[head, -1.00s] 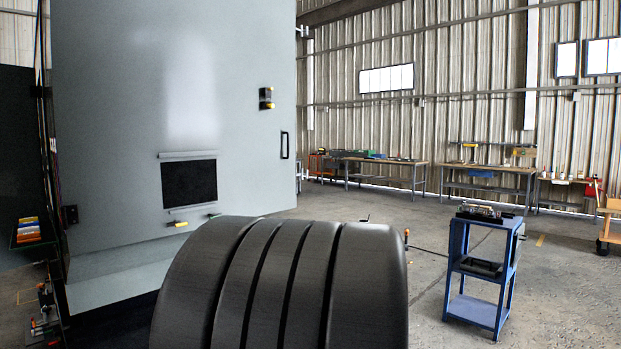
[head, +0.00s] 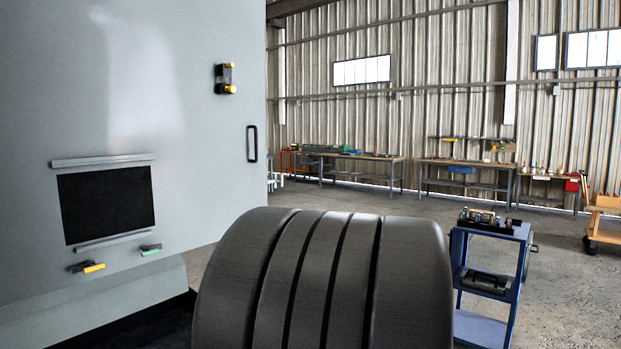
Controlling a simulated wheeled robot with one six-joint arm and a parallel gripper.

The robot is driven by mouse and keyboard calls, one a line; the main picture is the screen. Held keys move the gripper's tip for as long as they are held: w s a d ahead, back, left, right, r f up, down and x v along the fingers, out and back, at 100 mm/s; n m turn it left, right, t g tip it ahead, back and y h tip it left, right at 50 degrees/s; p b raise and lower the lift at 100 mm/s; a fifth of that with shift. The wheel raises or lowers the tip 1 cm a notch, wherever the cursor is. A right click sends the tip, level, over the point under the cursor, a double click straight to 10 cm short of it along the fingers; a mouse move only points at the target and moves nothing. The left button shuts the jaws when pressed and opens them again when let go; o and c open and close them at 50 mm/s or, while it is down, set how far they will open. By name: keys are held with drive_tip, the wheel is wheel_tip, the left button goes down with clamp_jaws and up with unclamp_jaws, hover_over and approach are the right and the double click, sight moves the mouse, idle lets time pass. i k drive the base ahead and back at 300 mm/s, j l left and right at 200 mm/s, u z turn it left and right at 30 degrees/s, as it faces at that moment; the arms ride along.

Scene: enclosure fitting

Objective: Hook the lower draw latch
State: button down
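The grey enclosure (head: 190,190) fills the left of the head view. Its front has a dark rectangular panel or opening (head: 106,204) with a pale rail (head: 104,160) above and another (head: 113,243) below. Under the lower rail are a small yellow-handled fitting (head: 86,267) and a green-handled fitting (head: 150,249). A black fitting with yellow knobs (head: 225,79) sits higher on the right. I cannot tell which fitting is the lower draw latch, nor whether any is hooked. My gripper is not in view.
A black pull handle (head: 252,143) is near the enclosure's right edge. A blue cart (head: 492,232) with parts on its shelves stands at right. Workbenches (head: 465,163) line the far wall. Open floor lies between. My own dark ribbed part blocks the lower middle.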

sight(274, 180)
drive_tip(key=i+j+z, duration=0.15)
drive_tip(key=i, duration=0.45)
drive_tip(key=i+j+z, duration=0.15)
drive_tip(key=i+j, duration=0.15)
drive_tip(key=i, duration=0.3)
drive_tip(key=i+j+z, duration=0.15)
drive_tip(key=i+j, duration=0.2)
drive_tip(key=i, duration=0.25)
drive_tip(key=i+j+z, duration=0.1)
drive_tip(key=i+j, duration=0.3)
drive_tip(key=i, duration=0.15)
